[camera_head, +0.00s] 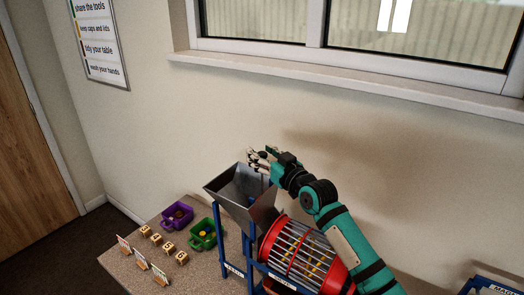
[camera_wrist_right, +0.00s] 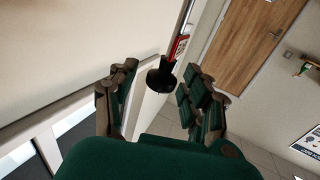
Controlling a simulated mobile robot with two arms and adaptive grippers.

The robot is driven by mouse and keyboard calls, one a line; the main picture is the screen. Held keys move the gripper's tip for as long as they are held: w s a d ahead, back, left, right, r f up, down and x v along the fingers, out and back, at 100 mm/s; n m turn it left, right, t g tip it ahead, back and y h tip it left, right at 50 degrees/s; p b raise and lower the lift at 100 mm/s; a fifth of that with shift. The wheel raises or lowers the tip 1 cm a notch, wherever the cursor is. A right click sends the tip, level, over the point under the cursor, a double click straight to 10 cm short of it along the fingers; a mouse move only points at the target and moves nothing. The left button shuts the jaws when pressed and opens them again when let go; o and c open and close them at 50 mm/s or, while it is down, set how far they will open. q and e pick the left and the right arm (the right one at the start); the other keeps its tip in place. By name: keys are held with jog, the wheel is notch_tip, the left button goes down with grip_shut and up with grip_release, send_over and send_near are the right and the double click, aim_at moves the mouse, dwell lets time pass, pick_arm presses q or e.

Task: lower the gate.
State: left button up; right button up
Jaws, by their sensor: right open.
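The gate itself is not clear to me in either view. A grey metal hopper (camera_head: 230,196) stands on a blue frame above the table. My right gripper (camera_head: 261,158) is over the hopper's back rim, its fingers apart. In the right wrist view, my right gripper (camera_wrist_right: 160,88) has its two fingers spread on either side of a black knob-like piece (camera_wrist_right: 161,76). A small red part (camera_wrist_right: 179,46) lies just beyond that piece. I cannot tell whether the knob belongs to the gate, or whether the fingers touch it. My left gripper is not in view.
A red-rimmed barred drum (camera_head: 291,252) lies beside the hopper, under my right arm. A purple tray (camera_head: 166,222) and a green tray (camera_head: 194,241) sit on the table (camera_head: 199,278). Wooden cubes (camera_head: 168,247) and small cards (camera_head: 141,259) stand nearby. The wall and windowsill (camera_head: 340,82) are behind.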

jog(key=shift+w+a, duration=0.1)
grip_shut()
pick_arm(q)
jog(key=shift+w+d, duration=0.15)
